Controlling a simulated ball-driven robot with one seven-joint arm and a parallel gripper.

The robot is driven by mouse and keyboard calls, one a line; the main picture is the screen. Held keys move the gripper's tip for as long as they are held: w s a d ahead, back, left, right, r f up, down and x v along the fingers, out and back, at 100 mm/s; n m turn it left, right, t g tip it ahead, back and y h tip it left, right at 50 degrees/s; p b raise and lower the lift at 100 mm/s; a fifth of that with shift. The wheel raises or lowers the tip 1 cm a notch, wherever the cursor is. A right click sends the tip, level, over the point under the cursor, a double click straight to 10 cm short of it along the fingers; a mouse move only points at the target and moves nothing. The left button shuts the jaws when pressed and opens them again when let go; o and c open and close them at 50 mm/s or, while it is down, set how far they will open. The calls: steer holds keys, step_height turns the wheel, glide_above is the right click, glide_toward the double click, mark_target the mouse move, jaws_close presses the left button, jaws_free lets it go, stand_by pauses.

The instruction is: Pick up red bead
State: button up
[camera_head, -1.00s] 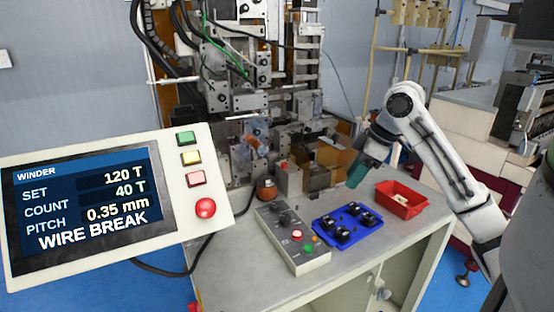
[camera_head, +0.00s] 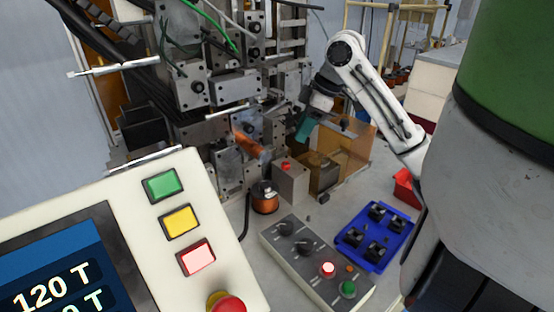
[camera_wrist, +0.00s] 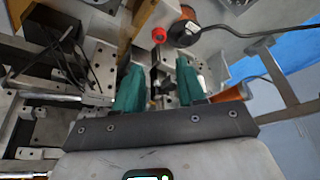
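A small red bead-like piece (camera_head: 286,166) sits on top of a grey block (camera_head: 291,186) beside a copper wire spool (camera_head: 264,197). In the wrist view a red round piece (camera_wrist: 158,35) shows beyond the fingertips, between their lines, next to the spool (camera_wrist: 184,33). I cannot tell whether it is a loose bead or a fixed button. My gripper (camera_head: 304,128) has teal fingers and hangs in front of the winder, above and behind the block. In the wrist view my gripper (camera_wrist: 158,70) is open, with nothing between its fingers.
The winder (camera_head: 215,85) stands close around my gripper. A control box (camera_head: 318,262) with knobs and buttons, a blue tray (camera_head: 372,236) with black parts and a red bin (camera_head: 404,188) are on the bench. A tilted panel (camera_head: 120,225) fills the left front.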

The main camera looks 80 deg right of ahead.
glide_toward(286, 163)
steer(key=x, duration=0.2)
steer(key=shift+w+a+f, duration=0.1)
steer(key=shift+w+f, duration=0.1)
steer(key=shift+w, duration=0.15)
steer(key=shift+p+x, duration=1)
steer(key=shift+x, duration=1.8)
steer(key=shift+s+f, duration=0.1)
steer(key=shift+s, duration=0.1)
steer(key=shift+c, duration=0.4)
jaws_close()
